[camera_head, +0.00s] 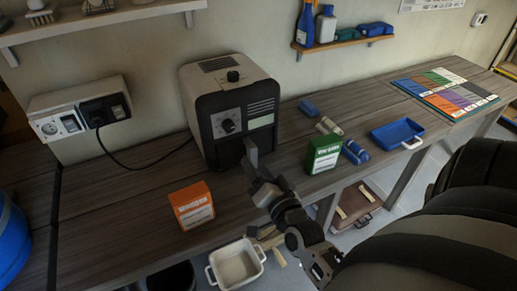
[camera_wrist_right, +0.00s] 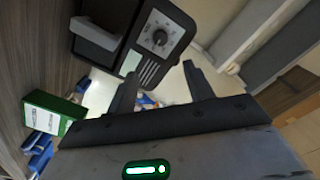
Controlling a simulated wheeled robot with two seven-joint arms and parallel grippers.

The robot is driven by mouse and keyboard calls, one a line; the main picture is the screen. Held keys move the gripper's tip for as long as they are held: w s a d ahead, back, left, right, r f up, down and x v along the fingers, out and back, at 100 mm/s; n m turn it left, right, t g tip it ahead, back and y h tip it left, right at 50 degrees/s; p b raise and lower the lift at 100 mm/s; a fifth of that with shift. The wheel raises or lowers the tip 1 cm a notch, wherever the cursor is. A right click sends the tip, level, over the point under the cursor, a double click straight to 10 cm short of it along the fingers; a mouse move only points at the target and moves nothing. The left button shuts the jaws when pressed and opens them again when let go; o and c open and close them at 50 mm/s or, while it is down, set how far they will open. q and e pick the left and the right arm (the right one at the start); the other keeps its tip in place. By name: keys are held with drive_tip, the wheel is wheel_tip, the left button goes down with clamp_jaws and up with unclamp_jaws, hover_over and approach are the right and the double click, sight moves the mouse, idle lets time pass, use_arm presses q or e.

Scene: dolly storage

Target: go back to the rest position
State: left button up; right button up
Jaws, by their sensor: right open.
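My right gripper (camera_head: 252,158) is in front of the black and cream machine (camera_head: 230,110), above the workbench. In the right wrist view its two fingers (camera_wrist_right: 160,84) stand apart with nothing between them. The machine, with its dial, also shows beyond the fingers in that view (camera_wrist_right: 160,38). My right arm reaches in from the lower right of the head view. My left gripper is not in the head view.
An orange box (camera_head: 192,205) and a green box (camera_head: 323,153) stand on the bench (camera_head: 120,215) on either side of my gripper. A blue tray (camera_head: 397,134) and a coloured mat (camera_head: 445,92) lie right. A white bin (camera_head: 236,264) stands below the front edge.

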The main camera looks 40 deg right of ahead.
drive_tip(key=s+a+f+n+g+y, duration=0.7)
drive_tip(key=s+a+f+n, duration=0.4)
drive_tip(key=a+f+n, duration=0.3)
drive_tip(key=shift+a+f, duration=0.2)
drive_tip(key=shift+a, duration=0.45)
idle(0.5)
